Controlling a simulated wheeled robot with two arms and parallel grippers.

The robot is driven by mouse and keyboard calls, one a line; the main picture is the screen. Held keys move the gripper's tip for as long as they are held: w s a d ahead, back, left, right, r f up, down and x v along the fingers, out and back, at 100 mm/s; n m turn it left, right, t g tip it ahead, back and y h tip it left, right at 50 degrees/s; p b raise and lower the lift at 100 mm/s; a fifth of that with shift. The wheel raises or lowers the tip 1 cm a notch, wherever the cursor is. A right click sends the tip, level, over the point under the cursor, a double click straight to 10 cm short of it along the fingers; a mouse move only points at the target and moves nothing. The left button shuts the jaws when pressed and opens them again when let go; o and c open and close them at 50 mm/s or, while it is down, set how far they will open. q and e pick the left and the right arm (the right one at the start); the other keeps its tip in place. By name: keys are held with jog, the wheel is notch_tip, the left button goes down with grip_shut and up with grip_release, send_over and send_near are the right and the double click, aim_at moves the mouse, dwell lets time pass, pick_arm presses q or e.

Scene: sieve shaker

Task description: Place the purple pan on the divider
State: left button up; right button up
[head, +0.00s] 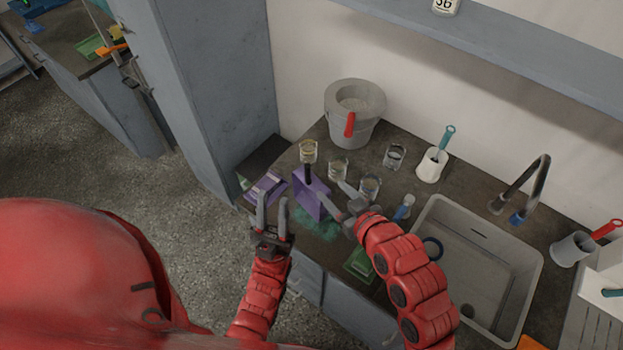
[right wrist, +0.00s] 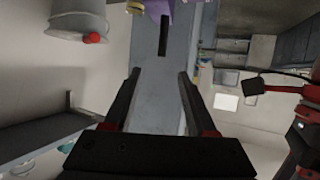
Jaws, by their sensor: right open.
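The purple pan (head: 308,200) stands tilted on the counter near its front edge, with its dark handle (head: 308,173) pointing up. In the right wrist view its purple edge (right wrist: 158,8) and dark handle (right wrist: 163,34) show beyond my fingertips. My right gripper (head: 334,196) is open and empty, just right of the pan and apart from the handle. My left gripper (head: 272,203) is open and empty, in front of the counter and left of the pan. I cannot tell which part is the divider.
Another flat purple item (head: 264,188) lies at the counter's left end. Several glass cups (head: 338,168) stand behind the pan, near a grey bucket (head: 352,115) with a red handle. A green pan (head: 359,265) is at the front edge. The sink (head: 480,265) is right.

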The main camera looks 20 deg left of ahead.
jog(key=b, duration=1.3)
send_near(310, 170)
jog(key=f+x, duration=0.1)
jog(key=x, duration=0.3)
jog(key=w+a, duration=0.1)
jog(key=w+a+p, duration=0.1)
jog(key=shift+w+a+f, duration=0.2)
jog(key=shift+w+a, duration=0.15)
jog(key=shift+a, duration=0.05)
jog(key=shift+w+a+f, duration=0.15)
jog(key=shift+w+a, duration=0.1)
jog(key=shift+f+p+x, duration=0.25)
jog(key=shift+p+x, duration=1.25)
jog(key=shift+x, duration=0.85)
jog(key=shift+a+f, duration=0.15)
jog(key=shift+a, duration=0.05)
grip_shut()
